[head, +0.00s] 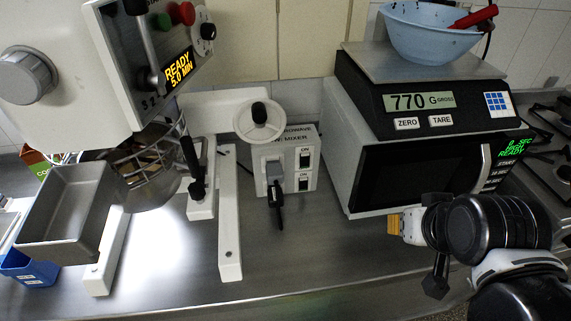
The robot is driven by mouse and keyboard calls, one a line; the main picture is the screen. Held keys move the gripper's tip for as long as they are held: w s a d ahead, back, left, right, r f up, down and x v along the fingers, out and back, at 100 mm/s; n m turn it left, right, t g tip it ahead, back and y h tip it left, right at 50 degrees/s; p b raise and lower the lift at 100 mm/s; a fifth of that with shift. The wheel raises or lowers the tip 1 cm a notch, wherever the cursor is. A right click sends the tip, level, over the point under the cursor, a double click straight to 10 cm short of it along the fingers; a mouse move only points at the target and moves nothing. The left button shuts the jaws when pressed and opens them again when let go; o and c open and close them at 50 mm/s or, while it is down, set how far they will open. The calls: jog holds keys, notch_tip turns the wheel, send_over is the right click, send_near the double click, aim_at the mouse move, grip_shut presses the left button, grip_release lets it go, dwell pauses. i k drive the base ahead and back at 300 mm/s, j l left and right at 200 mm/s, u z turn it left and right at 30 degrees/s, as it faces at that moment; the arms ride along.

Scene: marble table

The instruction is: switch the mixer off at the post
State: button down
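The mixer (60,85) stands at the left, a large white machine with a wire-guarded bowl (145,165). Its display reads "READY 5.0 MIN". The post (290,165) is a small white box between the mixer and the microwave, labelled "MICROWAVE" and "MIXER". Its upper switch (304,160) and lower switch (303,184) are black, each marked "ON". A grey plug with a black part (277,200) is on its front left. My gripper (394,225) is right of the post and apart from it, in front of the microwave; its finger opening cannot be made out.
The microwave (345,150) carries a scale (425,105) reading 770 and a blue bowl (430,40) with a red-handled tool. A white wheel (258,122) is at the post's upper left. A grey tray (65,215) is at left. The steel counter (320,255) is clear before the post.

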aim_at(302, 182)
jog(key=i+j+u, duration=0.2)
jog(key=j, duration=0.2)
jog(key=j+u, duration=0.15)
jog(key=j, duration=0.3)
jog(key=i+j+u, duration=0.2)
jog(key=j, duration=0.15)
